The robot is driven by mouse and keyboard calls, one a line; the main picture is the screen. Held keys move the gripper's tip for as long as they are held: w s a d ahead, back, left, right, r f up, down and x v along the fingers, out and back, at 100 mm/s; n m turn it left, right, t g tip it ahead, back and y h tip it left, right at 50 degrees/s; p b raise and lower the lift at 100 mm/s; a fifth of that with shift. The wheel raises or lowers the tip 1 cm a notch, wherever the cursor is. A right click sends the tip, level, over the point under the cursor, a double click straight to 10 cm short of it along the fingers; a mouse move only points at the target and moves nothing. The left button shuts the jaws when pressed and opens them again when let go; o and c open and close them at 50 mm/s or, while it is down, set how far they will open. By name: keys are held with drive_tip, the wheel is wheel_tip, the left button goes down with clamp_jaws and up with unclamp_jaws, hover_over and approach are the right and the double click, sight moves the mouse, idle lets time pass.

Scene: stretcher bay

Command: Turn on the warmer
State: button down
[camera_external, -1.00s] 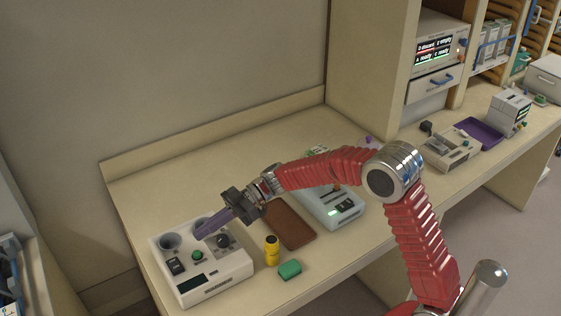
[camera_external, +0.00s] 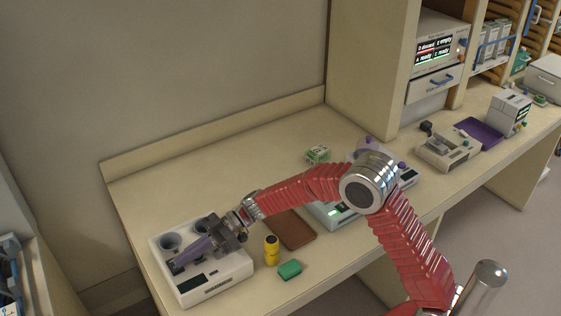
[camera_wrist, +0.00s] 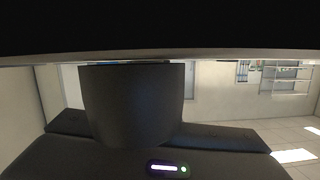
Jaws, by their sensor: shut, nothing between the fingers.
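A white box-shaped device with two round wells (camera_external: 215,288) stands at the left front of the counter; it may be the warmer, but I cannot read a label. A dark display shows on its front part. My gripper (camera_external: 176,265) is shut and empty, its long purple fingers slanting down left over the device's top. The tips are at its left side, where the black rocker switch was visible earlier; the switch and green button are now covered. I cannot tell whether the tips touch. The wrist view is mostly filled by dark shapes, with a small lit indicator (camera_wrist: 168,168).
A yellow bottle (camera_external: 271,250) and a green block (camera_external: 289,270) stand close right of the device. A brown pad (camera_external: 292,230) and a pale device with a green light (camera_external: 330,214) lie beyond, partly behind my arm.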

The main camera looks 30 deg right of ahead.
drive_tip(key=shift+s+f, duration=0.1)
drive_tip(key=shift+f, duration=0.2)
drive_tip(key=shift+s+r, duration=0.1)
drive_tip(key=shift+r, duration=0.5)
drive_tip(key=r, duration=0.1)
drive_tip(key=d+r, duration=0.1)
drive_tip(key=r, duration=0.1)
drive_tip(key=shift+s, duration=0.15)
drive_tip(key=v, duration=0.9)
drive_tip(key=shift+s, duration=0.35)
